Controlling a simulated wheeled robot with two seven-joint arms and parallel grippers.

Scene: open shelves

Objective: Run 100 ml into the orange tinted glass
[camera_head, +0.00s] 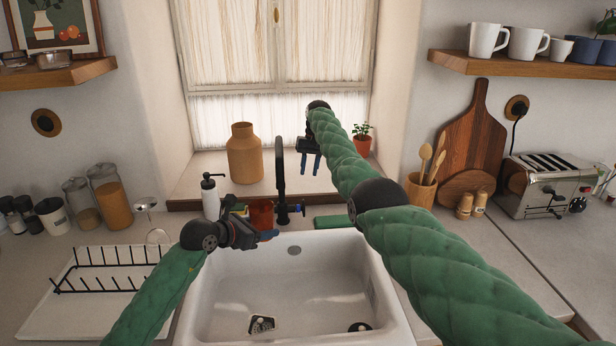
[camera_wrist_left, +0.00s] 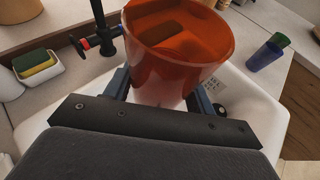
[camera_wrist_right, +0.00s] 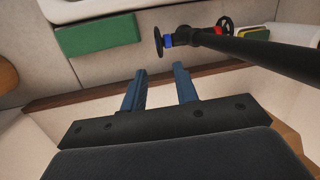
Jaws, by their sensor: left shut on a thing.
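The orange tinted glass (camera_head: 261,212) is upright between the fingers of my left gripper (camera_head: 266,237), over the back left of the sink. The left wrist view shows the glass (camera_wrist_left: 180,60) large, its mouth upward; I cannot tell whether it holds water. The black tap (camera_head: 281,175) stands behind the sink, close to the glass. In the right wrist view the tap has a blue-marked knob (camera_wrist_right: 163,41) and a red-marked knob (camera_wrist_right: 222,27). My right gripper (camera_head: 311,164) is raised behind and right of the tap. Its fingers (camera_wrist_right: 159,88) are apart and empty.
The white sink (camera_head: 235,285) is below. A soap bottle (camera_head: 211,197), a sponge dish (camera_wrist_left: 37,70) and a green block (camera_head: 334,221) stand around its back. A drying rack (camera_head: 105,270) is left. Blue and green cups (camera_wrist_left: 265,55) show on the counter in the left wrist view.

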